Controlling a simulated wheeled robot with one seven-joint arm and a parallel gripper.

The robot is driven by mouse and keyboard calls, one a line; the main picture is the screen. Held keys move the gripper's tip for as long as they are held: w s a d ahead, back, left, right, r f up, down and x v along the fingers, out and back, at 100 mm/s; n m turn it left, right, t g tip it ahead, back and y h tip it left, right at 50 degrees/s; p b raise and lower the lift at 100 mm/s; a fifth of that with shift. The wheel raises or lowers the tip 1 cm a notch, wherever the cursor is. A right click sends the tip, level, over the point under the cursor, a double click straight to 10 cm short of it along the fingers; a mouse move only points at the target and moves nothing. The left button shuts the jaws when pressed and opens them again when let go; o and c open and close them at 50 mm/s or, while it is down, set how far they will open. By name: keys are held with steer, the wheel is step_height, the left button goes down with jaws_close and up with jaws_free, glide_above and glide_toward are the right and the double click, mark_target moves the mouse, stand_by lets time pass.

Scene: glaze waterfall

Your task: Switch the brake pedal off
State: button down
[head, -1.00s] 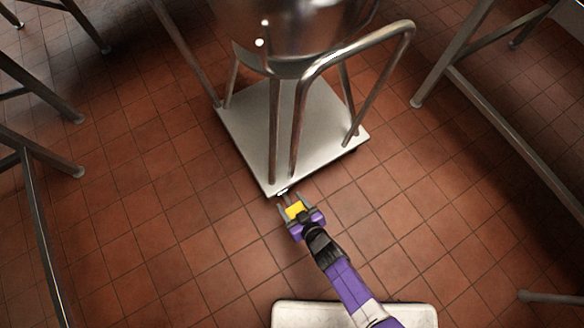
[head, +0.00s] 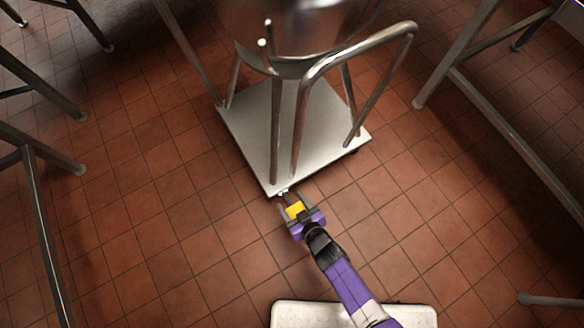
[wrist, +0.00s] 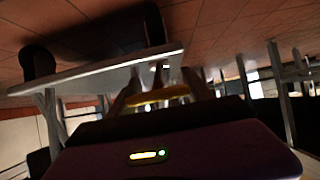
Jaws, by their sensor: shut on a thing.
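The brake pedal (head: 283,192) is a small pale metal piece at the near corner of a wheeled trolley's steel base plate (head: 247,150). My gripper (head: 286,199) reaches that corner from below in the head view, its two grey fingers shut on the pedal. A yellow block shows between the fingers, nearer the purple wrist. In the wrist view, the fingers (wrist: 160,82) point to the plate's edge, and a small bright spot shows there. The pedal is mostly hidden by the fingers, so I cannot tell its tilt.
The trolley carries a shiny round vessel (head: 300,22) and a bent tube handle (head: 345,48) above the plate. Metal table legs stand at left (head: 40,220) and right (head: 510,140). Red tile floor is clear on both sides of my arm.

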mark_target(294, 207)
steer(key=shift+w+a+r, duration=0.25)
steer(key=shift+w+r, duration=0.1)
steer(key=shift+c, duration=2.2)
jaws_free()
steer(key=shift+f, duration=0.1)
steer(key=shift+s+d+f, duration=0.1)
steer(key=shift+s, duration=0.05)
steer(key=shift+s+d, duration=0.1)
steer(key=shift+s, duration=0.05)
steer(key=p+v, duration=0.3)
steer(key=v, duration=0.4)
steer(key=shift+p, duration=0.35)
steer(key=shift+s+d+r, duration=0.1)
steer(key=shift+s+r, duration=0.05)
steer(key=shift+r, duration=0.05)
